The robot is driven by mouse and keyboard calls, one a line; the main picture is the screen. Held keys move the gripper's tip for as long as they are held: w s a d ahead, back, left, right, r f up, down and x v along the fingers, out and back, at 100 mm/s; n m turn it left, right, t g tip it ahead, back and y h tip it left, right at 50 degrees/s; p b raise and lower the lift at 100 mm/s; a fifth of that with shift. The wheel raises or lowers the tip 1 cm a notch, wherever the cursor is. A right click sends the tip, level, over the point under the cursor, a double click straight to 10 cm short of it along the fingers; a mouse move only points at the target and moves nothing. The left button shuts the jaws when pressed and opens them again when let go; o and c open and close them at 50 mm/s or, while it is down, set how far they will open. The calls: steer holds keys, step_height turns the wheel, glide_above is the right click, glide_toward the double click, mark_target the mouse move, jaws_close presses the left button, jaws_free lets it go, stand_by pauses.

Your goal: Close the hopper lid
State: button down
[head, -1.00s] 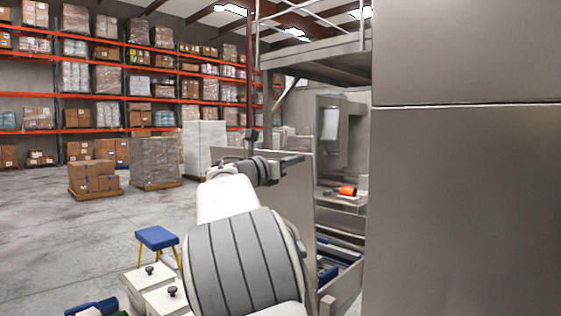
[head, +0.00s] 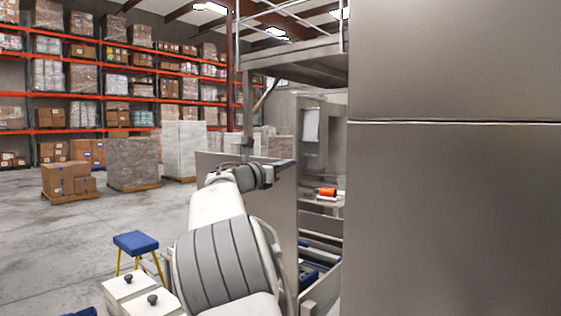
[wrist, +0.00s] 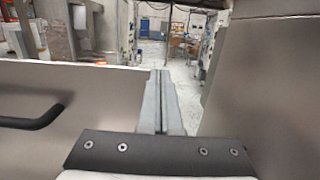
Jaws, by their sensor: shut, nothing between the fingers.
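In the wrist view a panel (wrist: 95,85) with a black bar handle (wrist: 38,119) is left of the fingers. The fingers overlap its right end in the picture; I cannot tell whether they touch it. No hopper opening is clearly visible.
A large steel cabinet (head: 450,210) fills the right side. An orange object (head: 327,191) lies on a shelf beyond the panel. A blue stool (head: 136,243) and white boxes with black knobs stand at lower left. Open floor (head: 80,235) lies left, with pallets and racks behind.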

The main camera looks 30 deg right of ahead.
steer(key=f+p+x, duration=0.2)
steer(key=p+x, duration=0.4)
steer(key=x, duration=0.3)
steer(key=f+p+x, duration=0.2)
steer(key=p+x, duration=0.4)
steer(key=x, duration=0.4)
steer(key=shift+d, duration=0.2)
steer(key=s+a+r+b, duration=0.1)
steer(key=s+a+r, duration=0.1)
steer(key=a, duration=0.4)
steer(key=s+a+r+b, duration=0.2)
steer(key=a+r, duration=0.1)
steer(key=a, duration=0.3)
steer(key=shift+s+r, duration=0.2)
steer(key=shift+r, duration=0.1)
